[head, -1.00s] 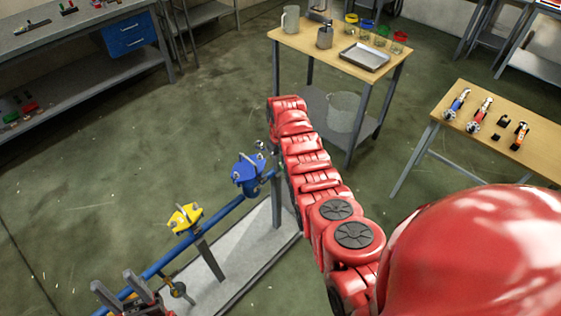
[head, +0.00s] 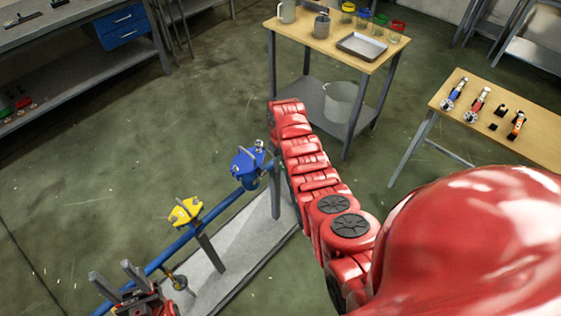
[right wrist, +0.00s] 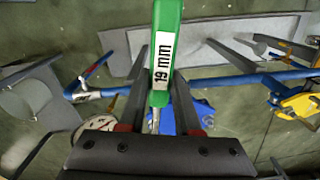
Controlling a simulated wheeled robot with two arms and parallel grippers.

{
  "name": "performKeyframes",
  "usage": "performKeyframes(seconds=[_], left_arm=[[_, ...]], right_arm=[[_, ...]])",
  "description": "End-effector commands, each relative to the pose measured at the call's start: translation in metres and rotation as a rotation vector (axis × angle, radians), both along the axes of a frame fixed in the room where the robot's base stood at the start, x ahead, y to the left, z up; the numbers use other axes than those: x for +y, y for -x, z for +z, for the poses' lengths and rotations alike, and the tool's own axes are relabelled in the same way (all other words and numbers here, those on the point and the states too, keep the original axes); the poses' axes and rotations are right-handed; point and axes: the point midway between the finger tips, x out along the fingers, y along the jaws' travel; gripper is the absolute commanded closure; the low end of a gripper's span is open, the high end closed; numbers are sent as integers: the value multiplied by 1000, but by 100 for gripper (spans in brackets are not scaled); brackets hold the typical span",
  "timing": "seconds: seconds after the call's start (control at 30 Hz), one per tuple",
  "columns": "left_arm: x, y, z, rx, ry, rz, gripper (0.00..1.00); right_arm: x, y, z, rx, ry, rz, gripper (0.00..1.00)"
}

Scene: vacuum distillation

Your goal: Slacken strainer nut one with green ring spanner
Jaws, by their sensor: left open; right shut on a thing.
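The blue strainer (head: 247,166) and the yellow strainer (head: 185,211) sit on the blue pipe (head: 222,207) in the head view, both with metal fittings on top. I cannot tell which nut is number one. In the right wrist view my right gripper (right wrist: 160,80) is shut on the green ring spanner (right wrist: 166,30), marked 19 mm. The spanner's ring end is not clear to see. The blue strainer (right wrist: 190,117) shows partly behind the gripper, and the yellow strainer (right wrist: 300,104) is at the right. My left gripper (head: 112,277) is open and empty at the pipe's near end.
The pipe stands on posts over a grey base plate (head: 232,262). A wooden table (head: 325,40) with jars and a tray (head: 361,45) stands behind. A second table (head: 470,115) with several tools is at the right. A workbench (head: 70,40) is at the far left.

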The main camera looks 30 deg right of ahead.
Motion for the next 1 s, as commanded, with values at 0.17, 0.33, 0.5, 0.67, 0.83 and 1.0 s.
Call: performKeyframes(seconds=[0.17, 0.33, 0.5, 0.67, 0.83, 1.0], left_arm=[[0, 0, 0, 0, 0, 0, 50], [0, 0, 0, 0, 0, 0, 50], [0, 0, -4, 0, 0, 0, 50], [0, 0, -8, 0, 0, 0, 50], [0, 0, -7, 0, 0, 0, 50], [0, 0, -8, 0, 0, 0, 50]], right_arm=[[0, -1, 0, -2, 0, 0, 100], [0, -1, 0, -2, 0, 0, 100], [0, -2, -1, -2, 1, 0, 100], [0, -3, -1, -2, 1, 0, 100], [0, -3, 0, -2, 1, 0, 100], [0, -3, 0, -2, 1, 0, 100]])
